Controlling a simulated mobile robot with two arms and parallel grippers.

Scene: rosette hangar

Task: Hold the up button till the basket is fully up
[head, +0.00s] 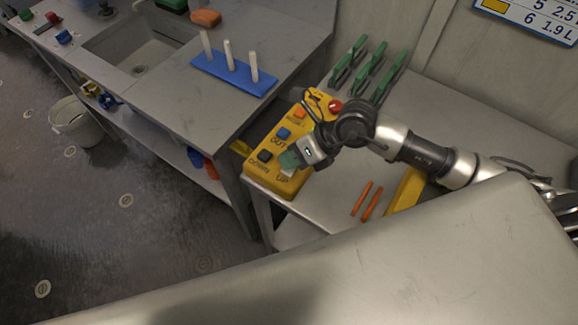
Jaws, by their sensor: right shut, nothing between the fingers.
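A yellow control box (257,167) lies on the grey table, with lettering beside its buttons. It has a black button (264,156) marked as down, a blue button (284,133) marked OUT, an orange button (299,113) and a red knob (335,106). The word UP shows near the box's lower right edge. My right gripper (289,161) is shut and empty, its tip over the box at the UP label. The up button is hidden under the gripper, so I cannot tell whether it is pressed. The basket is not in view. My left gripper is not in view.
Green clips (368,71) stand behind the box. Two orange sticks (367,201) and a yellow bar (405,190) lie under my right arm. A blue peg rack (233,74) and a sink (140,50) are on the left bench. A white bucket (78,122) stands below.

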